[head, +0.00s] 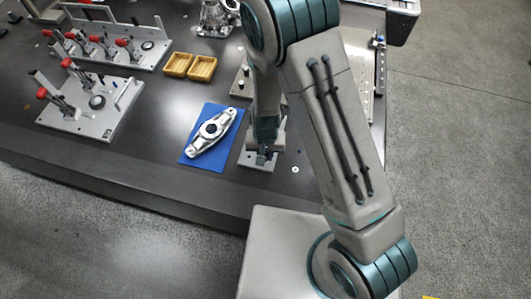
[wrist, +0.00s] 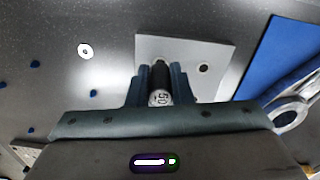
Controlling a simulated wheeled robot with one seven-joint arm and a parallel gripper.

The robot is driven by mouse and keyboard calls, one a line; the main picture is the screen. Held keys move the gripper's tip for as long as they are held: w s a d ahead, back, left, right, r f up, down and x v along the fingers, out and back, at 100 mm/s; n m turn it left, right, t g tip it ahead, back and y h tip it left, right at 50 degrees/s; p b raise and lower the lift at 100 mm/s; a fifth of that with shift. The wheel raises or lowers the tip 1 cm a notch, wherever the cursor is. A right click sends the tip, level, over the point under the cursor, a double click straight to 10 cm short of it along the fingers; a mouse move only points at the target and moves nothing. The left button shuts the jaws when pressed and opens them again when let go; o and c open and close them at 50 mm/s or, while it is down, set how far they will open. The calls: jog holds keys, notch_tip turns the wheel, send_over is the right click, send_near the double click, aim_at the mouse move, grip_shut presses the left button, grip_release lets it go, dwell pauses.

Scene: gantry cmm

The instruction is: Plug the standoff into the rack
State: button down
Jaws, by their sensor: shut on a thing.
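My gripper (head: 262,156) is low over the front of the dark table, and its fingers (wrist: 160,76) are shut on the standoff (wrist: 158,98). The standoff is a short dark cylinder with a pale end marked "50" that faces the wrist camera. A light grey block (wrist: 215,50), which looks like the rack, lies beneath the fingers, with one open dark hole to the right of the standoff. The block also shows in the head view (head: 244,159). The standoff's far end is hidden, so I cannot tell whether it sits in the block or above it.
A blue mat (head: 188,157) with a metal casting (head: 211,131) lies just left of the gripper. Wooden trays (head: 203,69) and clamp fixtures (head: 92,104) stand farther left. A small white washer (wrist: 86,51) and blue bits lie on the table.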

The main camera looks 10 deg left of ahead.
jog(key=shift+f+b, duration=0.8)
jog(key=shift+f, duration=0.1)
jog(key=c, duration=1.2)
grip_release()
notch_tip(320, 180, up, 14)
jog(key=shift+f, duration=0.1)
jog(key=d+r+t+y, duration=0.1)
jog(key=d+r, duration=1)
jog(key=r, duration=0.1)
jog(key=s+d+r+t, duration=0.1)
jog(key=s+d+r, duration=0.2)
jog(key=s+d, duration=0.1)
jog(key=s+d+r+m+t+h, duration=0.1)
jog(key=s+d+r, duration=0.3)
jog(key=d, duration=0.3)
jog(key=shift+d+r, duration=0.2)
jog(key=shift+d, duration=0.1)
